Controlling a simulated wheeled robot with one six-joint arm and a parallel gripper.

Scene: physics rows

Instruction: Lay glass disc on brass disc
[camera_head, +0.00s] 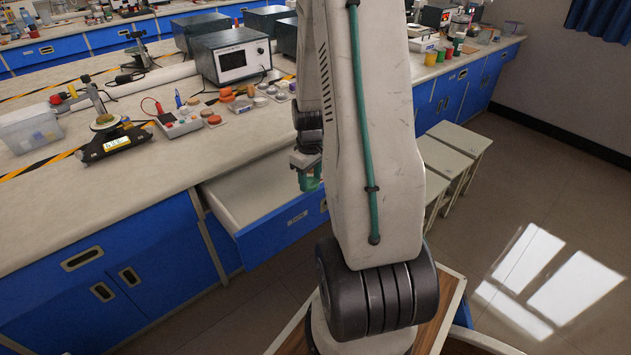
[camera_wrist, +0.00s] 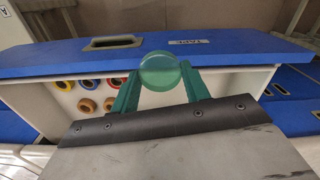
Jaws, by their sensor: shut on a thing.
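My gripper (camera_head: 308,180) hangs over the open drawer at the front of the bench, partly behind my arm. In the wrist view, my gripper's green fingers (camera_wrist: 160,88) are shut on a round, see-through disc that looks green, the glass disc (camera_wrist: 160,71). The disc is held at the fingertips, above the drawer. A round yellowish disc that may be the brass disc (camera_head: 105,121) lies on top of the black scale on the bench at left. It is too small to be sure. My gripper is well to the right of it.
The open drawer (camera_head: 262,183) juts from the bench; in the wrist view it holds several coloured tape rolls (camera_wrist: 88,84) and its front (camera_wrist: 210,50) is labelled TAPE. A clear bin (camera_head: 30,128), a grey meter box (camera_head: 235,60) and small coloured pieces (camera_head: 228,95) stand on the bench.

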